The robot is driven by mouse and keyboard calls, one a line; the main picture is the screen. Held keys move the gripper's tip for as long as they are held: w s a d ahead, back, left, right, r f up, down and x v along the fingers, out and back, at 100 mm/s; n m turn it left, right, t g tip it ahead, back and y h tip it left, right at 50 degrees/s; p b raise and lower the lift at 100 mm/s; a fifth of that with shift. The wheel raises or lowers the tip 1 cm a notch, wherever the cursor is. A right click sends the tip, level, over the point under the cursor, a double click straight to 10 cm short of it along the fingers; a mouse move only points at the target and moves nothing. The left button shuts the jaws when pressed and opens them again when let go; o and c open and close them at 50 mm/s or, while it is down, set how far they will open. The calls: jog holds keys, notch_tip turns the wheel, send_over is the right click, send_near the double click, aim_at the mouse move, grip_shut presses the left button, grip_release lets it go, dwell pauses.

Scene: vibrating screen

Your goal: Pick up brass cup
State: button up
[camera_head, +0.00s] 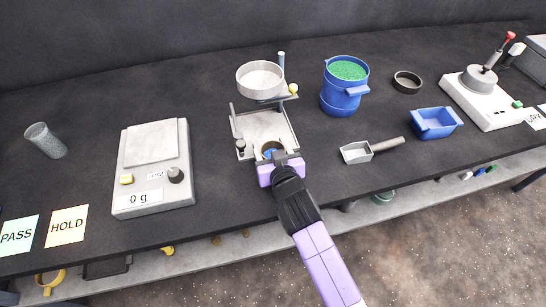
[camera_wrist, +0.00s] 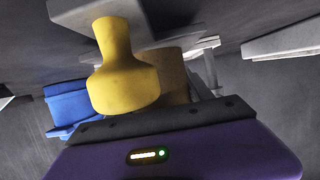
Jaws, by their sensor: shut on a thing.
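The brass cup (camera_head: 269,146) shows in the head view as a small round brass rim with a dark and blue inside, at the front edge of the vibrating screen's base. My gripper (camera_head: 274,156) is shut on it from the front. In the wrist view a yellow, narrow-necked shape (camera_wrist: 123,75) fills the middle, below a grey block. A darker brass-coloured surface (camera_wrist: 174,75) shows behind it. My fingertips are mostly hidden in the wrist view, and I cannot tell whether the cup is clear of the surface below.
The screen's base plate (camera_head: 264,126) and its raised round sieve (camera_head: 260,80) stand just behind the cup. A scale (camera_head: 153,165) is to the left. A metal scoop (camera_head: 357,152), blue bucket (camera_head: 341,100) and blue tray (camera_head: 436,123) are to the right.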

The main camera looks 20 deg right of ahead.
jog(key=shift+c, duration=1.3)
jog(key=shift+r, duration=0.1)
